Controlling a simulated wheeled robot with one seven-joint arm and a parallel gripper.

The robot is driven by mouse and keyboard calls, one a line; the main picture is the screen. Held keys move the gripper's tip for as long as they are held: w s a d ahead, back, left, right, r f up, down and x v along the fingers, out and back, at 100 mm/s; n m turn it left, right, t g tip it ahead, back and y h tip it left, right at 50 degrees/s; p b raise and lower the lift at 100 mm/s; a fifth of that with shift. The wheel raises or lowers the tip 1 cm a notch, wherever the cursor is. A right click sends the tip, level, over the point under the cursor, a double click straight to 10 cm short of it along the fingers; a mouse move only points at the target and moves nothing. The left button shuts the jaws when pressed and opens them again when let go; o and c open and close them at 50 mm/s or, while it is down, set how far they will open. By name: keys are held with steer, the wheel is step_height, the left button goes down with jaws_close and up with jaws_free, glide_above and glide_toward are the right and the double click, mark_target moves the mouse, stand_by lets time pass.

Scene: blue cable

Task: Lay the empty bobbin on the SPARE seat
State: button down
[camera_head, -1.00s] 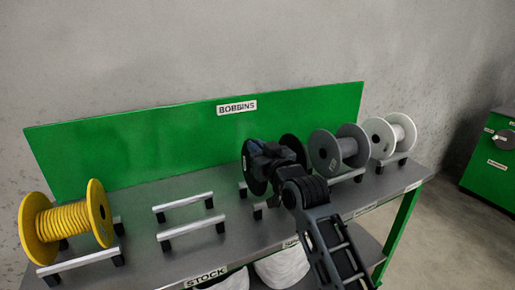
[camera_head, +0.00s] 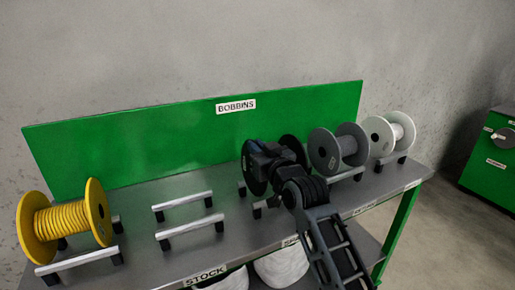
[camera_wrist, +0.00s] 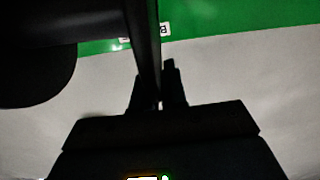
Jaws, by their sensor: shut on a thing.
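A black bobbin (camera_head: 252,175) is at the middle right of the bench in the head view, its two flanges showing on either side of my gripper (camera_head: 272,158). My gripper is shut on it, and my wrist hides most of its core. The bobbin is over or on a seat with two short rails (camera_head: 262,204); contact with the rails cannot be made out. A label (camera_head: 290,241) below, beginning with S, is partly hidden by my arm. In the wrist view my gripper (camera_wrist: 158,92) is at a dark bar, with a dark disc (camera_wrist: 35,70) at the left.
An empty two-rail seat (camera_head: 190,231) stands above the STOCK label (camera_head: 205,277). A yellow bobbin (camera_head: 68,221) is at left. A grey bobbin (camera_head: 337,150) and a pale bobbin (camera_head: 386,135) stand close on the right. A green BOBBINS panel (camera_head: 160,140) rises behind.

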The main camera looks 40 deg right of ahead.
steer(key=c, duration=1.1)
jaws_free()
steer(key=shift+f, duration=0.1)
steer(key=v, duration=0.7)
steer(key=shift+s, duration=0.4)
steer(key=shift+a, duration=0.15)
